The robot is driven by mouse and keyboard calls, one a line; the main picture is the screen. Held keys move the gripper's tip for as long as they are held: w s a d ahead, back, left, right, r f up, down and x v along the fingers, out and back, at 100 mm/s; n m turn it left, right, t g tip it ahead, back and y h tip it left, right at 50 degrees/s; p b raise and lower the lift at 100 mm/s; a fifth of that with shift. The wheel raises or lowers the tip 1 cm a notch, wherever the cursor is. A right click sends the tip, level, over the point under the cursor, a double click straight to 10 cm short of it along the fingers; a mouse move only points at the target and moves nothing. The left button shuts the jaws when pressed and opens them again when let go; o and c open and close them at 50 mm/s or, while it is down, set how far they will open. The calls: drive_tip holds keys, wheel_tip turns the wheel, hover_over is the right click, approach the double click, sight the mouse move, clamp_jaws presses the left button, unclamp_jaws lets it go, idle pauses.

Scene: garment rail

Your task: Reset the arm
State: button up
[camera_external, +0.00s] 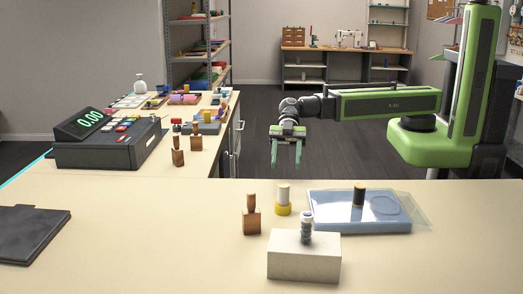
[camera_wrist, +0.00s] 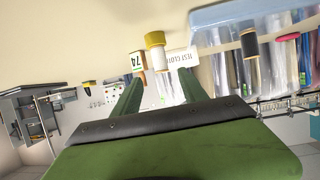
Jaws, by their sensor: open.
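My gripper (camera_external: 286,162) hangs with its green fingers pointing down in the external view, beyond the far edge of the front table. Its fingers are apart and nothing shows between them. My arm reaches left from the green column at the right. In the wrist view my gripper (camera_wrist: 157,80) shows two separated green fingers, with a yellow-and-white spool (camera_wrist: 156,52) visible beyond them and apart from them. The task names no other object.
The front table bears a wooden stamp (camera_external: 251,215), a spool (camera_external: 283,198), a blue tray (camera_external: 330,222) with a black spool (camera_external: 359,196), a white block (camera_external: 303,260) and a dark folder (camera_external: 32,234). A cash register (camera_external: 108,140) stands left. Open floor surrounds my gripper.

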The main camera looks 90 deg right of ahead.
idle(0.3)
drive_tip(key=w+d+f+m+h, duration=0.1)
drive_tip(key=d+f+m+h, duration=0.15)
drive_tip(key=d, duration=0.45)
drive_tip(key=w+d+f+m+t+h, duration=0.1)
drive_tip(key=w+d+f, duration=0.1)
drive_tip(key=d+f, duration=0.35)
drive_tip(key=w+d+f+m+h, duration=0.1)
drive_tip(key=d+h, duration=0.1)
drive_tip(key=d, duration=0.7)
drive_tip(key=s+d+f+m+g+h, duration=0.1)
drive_tip(key=s+d+f+m+h, duration=0.1)
drive_tip(key=d+m, duration=0.4)
drive_tip(key=s+d+f+m+g+h, duration=0.1)
drive_tip(key=s+d+f+m+h, duration=0.2)
drive_tip(key=d+m+h, duration=0.3)
drive_tip(key=s+d, duration=0.1)
drive_tip(key=d, duration=0.4)
drive_tip(key=shift+f, duration=0.35)
drive_tip(key=shift+m, duration=0.25)
